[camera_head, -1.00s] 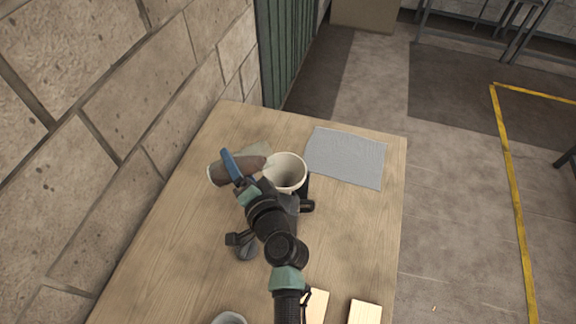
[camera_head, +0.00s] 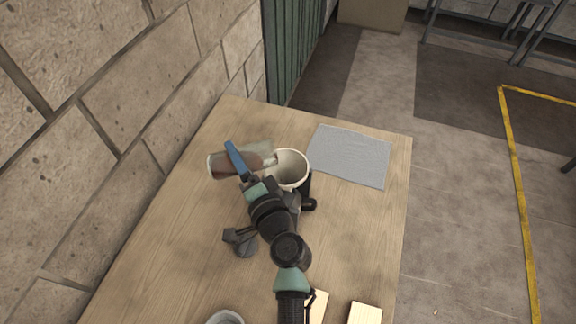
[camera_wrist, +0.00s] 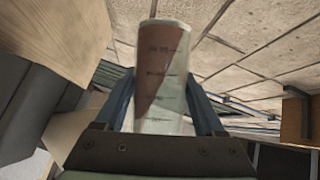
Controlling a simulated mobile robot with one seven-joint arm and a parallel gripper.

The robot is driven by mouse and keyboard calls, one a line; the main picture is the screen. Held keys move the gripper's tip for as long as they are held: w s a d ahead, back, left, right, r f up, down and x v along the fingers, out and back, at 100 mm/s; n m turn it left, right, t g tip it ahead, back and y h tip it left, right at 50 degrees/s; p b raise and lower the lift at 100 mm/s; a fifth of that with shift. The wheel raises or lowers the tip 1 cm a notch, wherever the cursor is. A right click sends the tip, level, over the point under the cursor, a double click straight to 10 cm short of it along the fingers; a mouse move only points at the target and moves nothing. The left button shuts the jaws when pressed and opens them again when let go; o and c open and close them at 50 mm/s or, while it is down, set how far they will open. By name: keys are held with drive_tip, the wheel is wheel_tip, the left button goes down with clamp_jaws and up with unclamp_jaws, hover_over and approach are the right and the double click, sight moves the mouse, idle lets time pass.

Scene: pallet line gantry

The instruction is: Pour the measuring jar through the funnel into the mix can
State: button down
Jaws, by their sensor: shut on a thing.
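The measuring jar (camera_head: 222,166) is clear with brown liquid inside and lies tilted nearly on its side, its mouth at the left rim of the funnel. In the wrist view the jar (camera_wrist: 160,70) shows graduation marks and a slanting liquid line. My gripper (camera_head: 240,163) is shut around it; the blue fingers flank it in the wrist view. The white funnel (camera_head: 291,170) opens upward at the middle of the table. The dark can (camera_head: 304,188) below it is mostly hidden by the funnel and my arm. I cannot see whether liquid is falling into the funnel.
A grey mat (camera_head: 350,156) lies right of the funnel on the wooden table (camera_head: 160,235). Pale wooden blocks (camera_head: 365,312) and a grey round vessel (camera_head: 226,318) are at the near edge. A dark object (camera_head: 243,243) stands left of my arm. A block wall (camera_head: 120,110) borders the left.

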drive_tip(key=shift+w+d+r+m+y+b, duration=0.1)
drive_tip(key=shift+d+r+m+y+b, duration=0.2)
drive_tip(key=shift+d+r+m+b, duration=0.35)
idle(1.3)
idle(0.5)
